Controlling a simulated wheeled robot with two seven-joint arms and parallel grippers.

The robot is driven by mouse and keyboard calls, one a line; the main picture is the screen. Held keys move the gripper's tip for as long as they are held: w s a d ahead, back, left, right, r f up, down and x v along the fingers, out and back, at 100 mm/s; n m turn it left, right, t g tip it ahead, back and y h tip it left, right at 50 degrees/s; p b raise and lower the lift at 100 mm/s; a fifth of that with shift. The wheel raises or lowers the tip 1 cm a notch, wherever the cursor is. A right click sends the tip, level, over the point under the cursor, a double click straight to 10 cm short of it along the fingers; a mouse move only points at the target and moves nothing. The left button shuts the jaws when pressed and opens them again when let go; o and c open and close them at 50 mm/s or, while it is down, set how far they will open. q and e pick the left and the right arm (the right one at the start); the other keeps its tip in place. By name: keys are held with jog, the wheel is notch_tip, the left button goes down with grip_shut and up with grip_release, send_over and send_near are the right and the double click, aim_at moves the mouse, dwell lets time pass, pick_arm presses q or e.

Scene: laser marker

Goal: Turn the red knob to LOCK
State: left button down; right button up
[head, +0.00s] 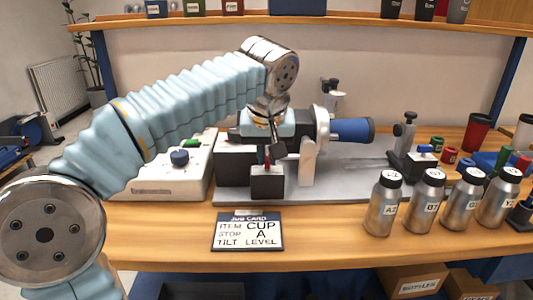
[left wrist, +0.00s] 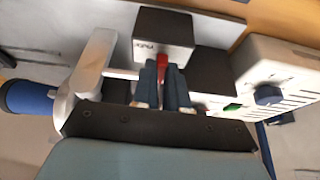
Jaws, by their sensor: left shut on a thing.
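The red knob (left wrist: 162,70) shows as a red strip between the two fingers of my left gripper (left wrist: 162,90) in the left wrist view. It sits against a dark block with a light label, whose words I cannot read surely. In the head view my left gripper (head: 270,156) reaches down to the dark block (head: 267,183) at the front of the laser marker, and a little red shows between the fingers. The gripper is shut on the knob. The fingers hide most of the knob, so its pointing direction cannot be told. My right gripper is not in view.
A white control box (head: 165,177) with a blue dial (head: 180,158) stands left of the knob's block. The job card (head: 247,231) lies in front. Several metal bottles (head: 383,205) stand at the right, near a post stand (head: 404,140). A blue-ended cylinder (head: 352,130) projects right.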

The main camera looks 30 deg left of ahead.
pick_arm(q)
jog(key=shift+n, duration=0.3)
jog(key=c, duration=1.4)
grip_release()
jog(key=shift+c, duration=0.2)
jog(key=v, duration=1.4)
jog(key=shift+w+d+f, duration=0.1)
jog(key=shift+w+d, duration=0.05)
